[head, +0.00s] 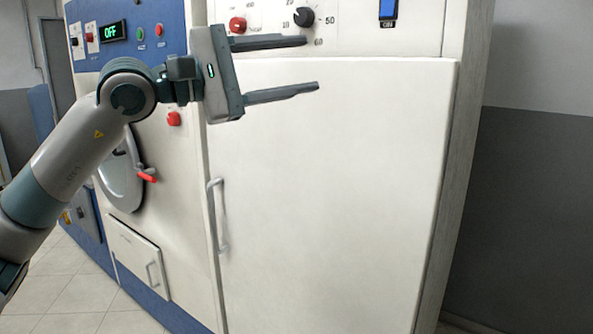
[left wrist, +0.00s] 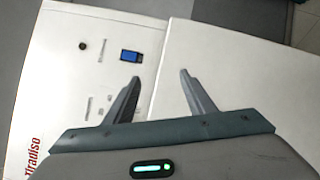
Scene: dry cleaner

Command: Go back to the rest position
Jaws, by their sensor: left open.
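My left gripper (head: 312,64) comes in from the left in the head view, raised in front of the upper part of a white machine. Its two dark fingers are spread apart with nothing between them. In the left wrist view the same open fingers (left wrist: 158,80) point toward the white machine front (left wrist: 225,65). I cannot tell from these frames whether the fingertips touch the panel. My right gripper is in neither view.
The machine has a large white door (head: 335,200) with a grey handle (head: 218,215), a black knob (head: 303,17) and a red knob (head: 238,25). Left is a blue-and-white machine with a display reading OFF (head: 112,32) and a round door (head: 122,180). Tiled floor (head: 80,285) shows lower left.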

